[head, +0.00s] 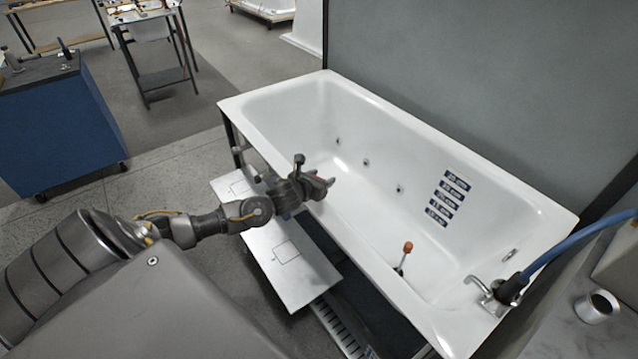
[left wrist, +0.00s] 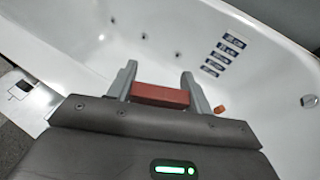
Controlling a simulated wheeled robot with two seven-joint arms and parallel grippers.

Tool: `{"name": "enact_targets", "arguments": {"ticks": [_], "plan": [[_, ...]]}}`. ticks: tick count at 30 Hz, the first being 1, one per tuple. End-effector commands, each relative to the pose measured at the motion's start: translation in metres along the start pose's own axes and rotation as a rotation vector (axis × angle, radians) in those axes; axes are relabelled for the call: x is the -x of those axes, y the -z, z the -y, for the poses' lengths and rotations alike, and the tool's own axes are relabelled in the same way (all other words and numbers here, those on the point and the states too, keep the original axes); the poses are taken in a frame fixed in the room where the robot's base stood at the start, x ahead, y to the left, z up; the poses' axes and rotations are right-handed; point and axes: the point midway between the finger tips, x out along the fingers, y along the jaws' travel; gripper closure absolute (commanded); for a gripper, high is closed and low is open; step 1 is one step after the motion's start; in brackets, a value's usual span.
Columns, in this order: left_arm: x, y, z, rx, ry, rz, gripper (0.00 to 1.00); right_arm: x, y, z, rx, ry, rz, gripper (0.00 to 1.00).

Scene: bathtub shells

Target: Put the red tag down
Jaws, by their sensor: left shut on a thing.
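The red tag (left wrist: 160,95) shows in the left wrist view as a reddish block between the two fingers of my left gripper (left wrist: 163,88). The left gripper is shut on it. In the head view my left gripper (head: 322,186) is over the near long rim of the white bathtub (head: 535,205), and the tag is too small there to make out clearly. My right gripper does not show in either view.
A tool with an orange-red end (head: 407,247) stands inside the tub near its near wall. Dark blue labels (head: 447,198) are on the far inner wall. A tap (head: 487,290) with a blue hose (head: 575,245) is at the right end. White panels (head: 290,262) lie below the near rim.

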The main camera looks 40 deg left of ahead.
Motion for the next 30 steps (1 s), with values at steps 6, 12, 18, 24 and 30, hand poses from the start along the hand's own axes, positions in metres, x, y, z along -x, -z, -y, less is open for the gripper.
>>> {"name": "enact_targets", "arguments": {"ticks": [6,12,18,24,30], "plan": [[-0.007,0.012,-0.005,0.002,-0.001,-0.003,0.72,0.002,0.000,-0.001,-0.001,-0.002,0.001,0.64],[-0.015,0.032,-0.005,0.000,-0.002,0.000,0.72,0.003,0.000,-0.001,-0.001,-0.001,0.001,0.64],[-0.016,0.032,-0.005,-0.001,-0.001,0.002,0.72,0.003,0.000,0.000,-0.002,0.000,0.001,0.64],[-0.018,0.036,-0.005,-0.001,-0.001,0.002,0.72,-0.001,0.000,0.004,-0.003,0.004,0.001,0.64],[-0.017,0.036,-0.005,-0.001,-0.001,0.001,0.28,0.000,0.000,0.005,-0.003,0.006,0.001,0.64]]}}
